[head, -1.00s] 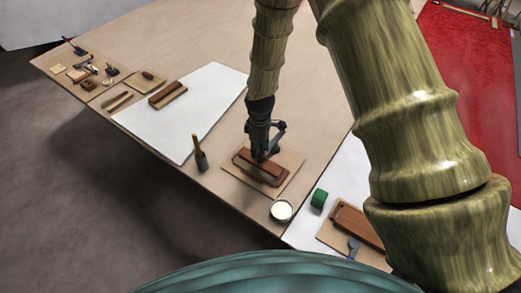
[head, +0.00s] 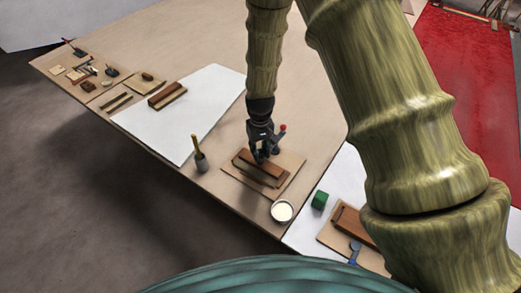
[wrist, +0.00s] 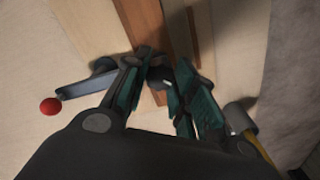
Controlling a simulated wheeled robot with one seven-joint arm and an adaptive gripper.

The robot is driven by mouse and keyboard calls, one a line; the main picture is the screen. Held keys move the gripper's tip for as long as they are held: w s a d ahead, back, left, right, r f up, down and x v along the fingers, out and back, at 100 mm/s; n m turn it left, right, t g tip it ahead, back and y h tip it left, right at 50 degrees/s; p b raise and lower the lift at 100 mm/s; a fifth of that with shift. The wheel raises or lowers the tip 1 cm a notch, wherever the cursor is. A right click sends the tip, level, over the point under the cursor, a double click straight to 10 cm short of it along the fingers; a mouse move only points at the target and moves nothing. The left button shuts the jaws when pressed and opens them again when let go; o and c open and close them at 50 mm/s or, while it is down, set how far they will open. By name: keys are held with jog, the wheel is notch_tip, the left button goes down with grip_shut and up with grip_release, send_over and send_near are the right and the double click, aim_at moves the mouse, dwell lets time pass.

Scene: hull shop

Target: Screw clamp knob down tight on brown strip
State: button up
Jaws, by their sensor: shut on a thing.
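The brown strip (head: 271,172) lies on a pale wooden board (head: 285,186) near the table's front edge. In the wrist view the strip (wrist: 146,20) runs from the top edge down to my fingers. My gripper (head: 262,158) points down over the strip. In the wrist view my gripper (wrist: 163,76) is shut on the dark clamp knob (wrist: 158,75), which is mostly hidden between the fingers. A grey bar with a red ball end (wrist: 50,106) sticks out left of the fingers. Whether the knob presses on the strip cannot be seen.
A cup with a yellow-handled tool (head: 200,160) stands left of the board, a round white-topped tin (head: 282,211) in front. A green block (head: 319,200) and another board with a brown piece (head: 352,226) lie to the right. Small tools lie at the far left.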

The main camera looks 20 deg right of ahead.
aim_at(260, 151)
jog(key=m, duration=0.6)
jog(key=shift+w+d+r+m, duration=0.1)
jog(key=shift+w+r+m, duration=0.05)
jog(key=shift+m, duration=0.15)
jog(key=m, duration=0.6)
jog(key=shift+p, duration=0.4)
jog(key=o, duration=1.1)
jog(key=shift+c, duration=0.2)
notch_tip(260, 151, up, 12)
